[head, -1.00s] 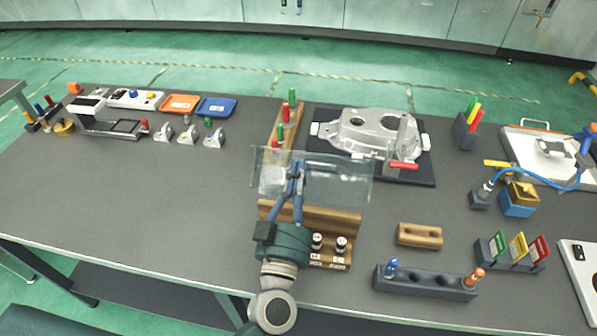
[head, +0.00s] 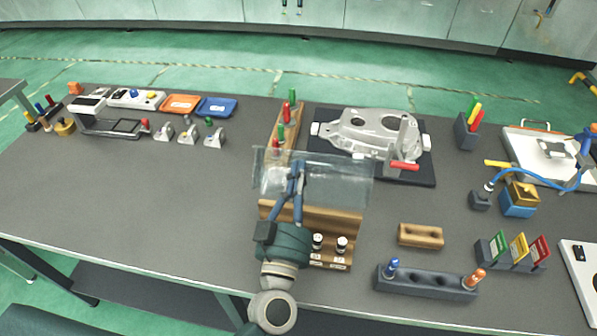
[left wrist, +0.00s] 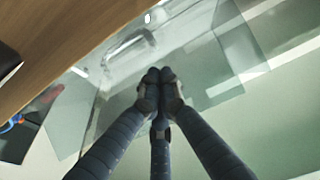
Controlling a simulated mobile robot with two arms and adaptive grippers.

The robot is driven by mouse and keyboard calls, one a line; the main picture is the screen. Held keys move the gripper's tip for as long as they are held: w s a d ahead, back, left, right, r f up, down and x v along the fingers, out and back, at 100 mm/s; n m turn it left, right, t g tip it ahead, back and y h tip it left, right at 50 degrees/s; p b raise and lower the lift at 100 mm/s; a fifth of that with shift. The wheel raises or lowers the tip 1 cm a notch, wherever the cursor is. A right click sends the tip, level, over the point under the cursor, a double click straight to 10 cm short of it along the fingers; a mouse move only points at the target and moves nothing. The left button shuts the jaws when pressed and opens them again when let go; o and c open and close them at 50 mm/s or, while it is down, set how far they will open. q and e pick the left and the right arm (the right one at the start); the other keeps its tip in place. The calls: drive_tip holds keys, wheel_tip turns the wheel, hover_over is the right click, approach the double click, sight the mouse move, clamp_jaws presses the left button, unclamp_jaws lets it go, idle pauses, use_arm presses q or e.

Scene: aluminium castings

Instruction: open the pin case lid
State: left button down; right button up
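The pin case (head: 333,222) is a wooden box near the front middle of the table in the head view, with white-topped pins in its front part. Its clear lid (head: 345,183) stands raised over the back of the case, tilted. The clear panel also shows in the left wrist view (left wrist: 202,70). My left gripper (head: 297,165) reaches over the case, its fingers overlapping the lid's left part. In the left wrist view its fingertips (left wrist: 158,78) are together against or very close to the panel; contact is hard to tell. My arm hides the case's left part. My right gripper is out of view.
Behind the lid are a wooden rack (head: 286,140) with red and green pins and a grey casting (head: 372,132) on a dark mat. To the right lie a small wooden block (head: 420,235) and a dark holder (head: 428,284).

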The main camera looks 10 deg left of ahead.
use_arm(q)
drive_tip(key=shift+s, duration=0.15)
drive_tip(key=shift+t, duration=0.3)
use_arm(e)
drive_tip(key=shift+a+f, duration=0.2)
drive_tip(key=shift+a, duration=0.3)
use_arm(q)
drive_tip(key=v, duration=1.2)
